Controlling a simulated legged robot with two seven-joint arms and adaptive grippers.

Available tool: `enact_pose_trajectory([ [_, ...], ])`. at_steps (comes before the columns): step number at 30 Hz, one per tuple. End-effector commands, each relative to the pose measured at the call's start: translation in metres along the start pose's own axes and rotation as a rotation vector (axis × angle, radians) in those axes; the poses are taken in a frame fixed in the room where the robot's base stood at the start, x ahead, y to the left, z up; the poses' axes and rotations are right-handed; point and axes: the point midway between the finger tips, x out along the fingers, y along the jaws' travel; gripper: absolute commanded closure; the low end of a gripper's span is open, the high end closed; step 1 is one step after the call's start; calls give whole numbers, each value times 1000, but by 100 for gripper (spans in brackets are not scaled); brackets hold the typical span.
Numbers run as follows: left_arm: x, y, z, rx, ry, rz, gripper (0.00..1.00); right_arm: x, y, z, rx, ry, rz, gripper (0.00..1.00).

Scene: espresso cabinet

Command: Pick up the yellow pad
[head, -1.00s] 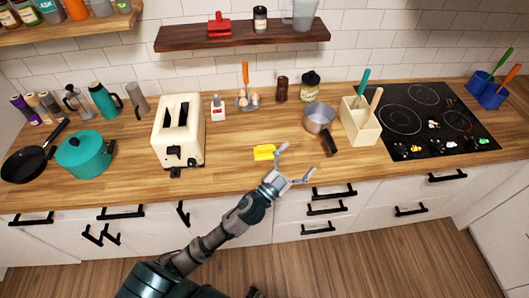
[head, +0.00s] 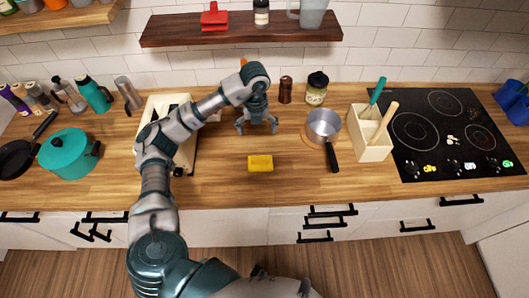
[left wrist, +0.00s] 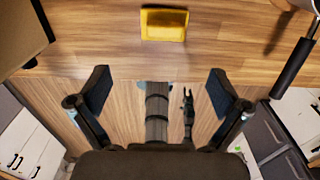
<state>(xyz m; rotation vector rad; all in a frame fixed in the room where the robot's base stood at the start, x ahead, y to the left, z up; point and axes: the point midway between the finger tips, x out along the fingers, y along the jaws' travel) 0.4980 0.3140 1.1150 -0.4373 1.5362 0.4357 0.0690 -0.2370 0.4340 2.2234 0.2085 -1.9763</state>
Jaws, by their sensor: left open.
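The yellow pad (head: 260,163) lies flat on the wooden counter, near its front edge and left of the saucepan. It also shows at the top of the left wrist view (left wrist: 164,24), beyond the fingertips and apart from them. My left gripper (head: 257,127) is open and empty, fingers pointing down, appearing above and behind the pad in the head view. In the left wrist view its two fingers (left wrist: 159,80) are spread wide with nothing between them. I cannot make out my right gripper.
A saucepan (head: 322,128) with a dark handle is right of the pad, and a cream utensil box (head: 371,137) stands further right. A cream toaster (head: 184,160) is on the left, partly behind my arm. The wood around the pad is clear. A shelf (head: 240,30) hangs above.

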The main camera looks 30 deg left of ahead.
Motion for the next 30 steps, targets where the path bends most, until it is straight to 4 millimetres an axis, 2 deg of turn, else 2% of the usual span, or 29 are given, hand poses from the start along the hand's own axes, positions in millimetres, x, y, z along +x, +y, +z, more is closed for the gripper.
enact_pose_trajectory([
  [4,31,-4,-3,2,4,6,0,-6,-17,24,-1,-34,-20,60],
  [7,56,-7,-2,4,6,7,0,-11,-19,46,-4,-66,-23,60],
  [10,80,-8,1,4,9,7,0,-15,-14,57,-7,-81,-18,60],
  [14,104,-5,3,5,9,2,0,-17,-3,51,-8,-74,-5,60],
  [18,115,-3,3,5,7,-2,0,-16,9,26,-7,-38,10,60],
  [21,123,-2,5,4,8,-3,0,-17,11,16,-6,-22,12,60],
  [25,143,-5,9,4,10,0,0,-24,4,17,-3,-25,4,60],
  [30,164,-8,9,7,7,0,0,-28,-14,30,0,-43,-17,60],
])
